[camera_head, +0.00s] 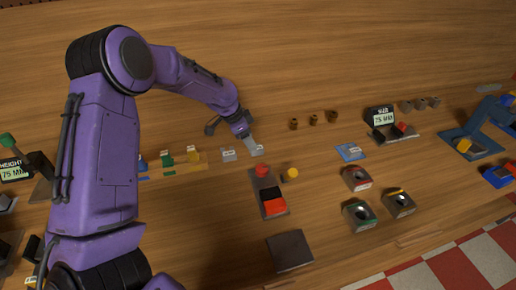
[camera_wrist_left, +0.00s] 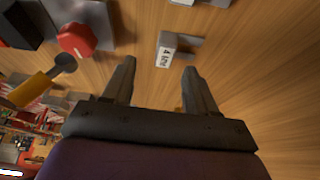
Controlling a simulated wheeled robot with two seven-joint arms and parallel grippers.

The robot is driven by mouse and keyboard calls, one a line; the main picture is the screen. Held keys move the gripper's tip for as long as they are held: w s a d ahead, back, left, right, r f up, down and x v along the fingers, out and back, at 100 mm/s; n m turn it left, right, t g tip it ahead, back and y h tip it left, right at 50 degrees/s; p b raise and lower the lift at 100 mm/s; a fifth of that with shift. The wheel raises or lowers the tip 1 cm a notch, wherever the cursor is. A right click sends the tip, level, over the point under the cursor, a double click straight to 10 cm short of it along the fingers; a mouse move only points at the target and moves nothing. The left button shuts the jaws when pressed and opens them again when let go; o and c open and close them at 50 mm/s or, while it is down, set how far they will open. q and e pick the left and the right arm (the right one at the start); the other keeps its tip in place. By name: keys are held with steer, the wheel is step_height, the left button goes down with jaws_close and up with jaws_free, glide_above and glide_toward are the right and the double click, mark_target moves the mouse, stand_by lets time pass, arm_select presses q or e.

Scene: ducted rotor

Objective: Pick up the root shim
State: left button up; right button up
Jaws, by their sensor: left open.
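A small grey block with a white label reading what looks like 4 MM shows ahead of my fingers in the left wrist view (camera_wrist_left: 167,50); it seems to be a shim, but I cannot tell whether it is the root shim. In the head view two small grey labelled pieces, one on the left (camera_head: 229,155) and one on the right (camera_head: 257,151), lie just below my left gripper (camera_head: 230,133). My left gripper is open and empty, its two fingers apart in the wrist view (camera_wrist_left: 160,85), with the labelled block beyond the fingertips. My right gripper is not in view.
A grey base with a red knob (camera_head: 262,171) and a yellow-topped piece (camera_head: 291,174) stand close by. Green and yellow pieces (camera_head: 193,155) lie to the left. Wood behind the gripper is clear.

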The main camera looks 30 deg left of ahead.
mark_target(260, 151)
arm_select(q)
steer(key=shift+p+x, duration=0.8)
steer(key=shift+x, duration=0.4)
steer(key=w+f, duration=0.2)
steer(key=f, duration=0.1)
steer(key=shift+w+d+f, duration=0.15)
steer(key=shift+d+f, duration=0.05)
steer(key=shift+f, duration=0.1)
steer(key=shift+s+r, duration=0.2)
steer(key=shift+s, duration=0.05)
steer(key=shift+s+r, duration=0.15)
steer(key=shift+s, duration=0.05)
steer(key=c, duration=0.8)
jaws_close()
